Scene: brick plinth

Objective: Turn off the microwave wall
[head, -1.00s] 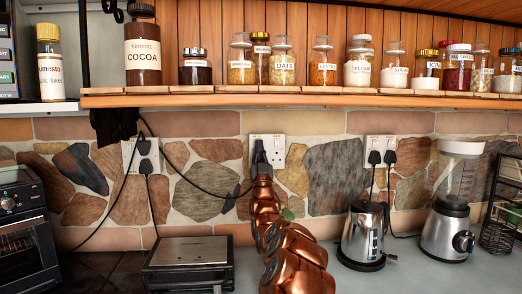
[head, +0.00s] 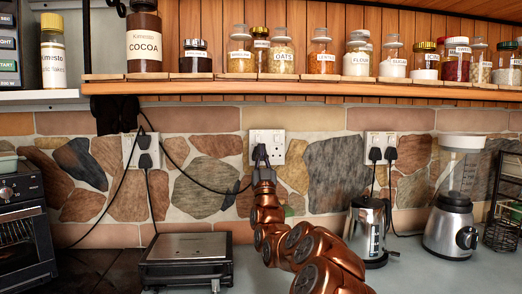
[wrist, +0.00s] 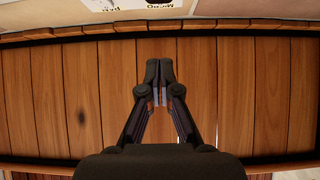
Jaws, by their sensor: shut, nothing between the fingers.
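A white double wall socket (head: 278,137) sits in the middle of the stone wall in the head view. Its right half shows; my gripper covers much of the left half. My copper arm reaches up to it. My gripper (head: 261,150) is shut and empty, with its dark fingertips in front of the socket's lower left part; I cannot tell whether they touch it. In the wrist view, my gripper (wrist: 160,68) shows with fingers together against wooden planks. Which switch belongs to the microwave is not readable in the head view. A microwave-like panel (head: 8,45) shows at the upper left edge.
A wooden shelf (head: 300,88) with several jars overhangs the socket. Other sockets (head: 128,150) with plugs stand left and right. A grill (head: 187,250), kettle (head: 366,228), blender (head: 450,225) and oven (head: 20,240) stand on the counter. Pale labels (wrist: 146,4) show in the wrist view.

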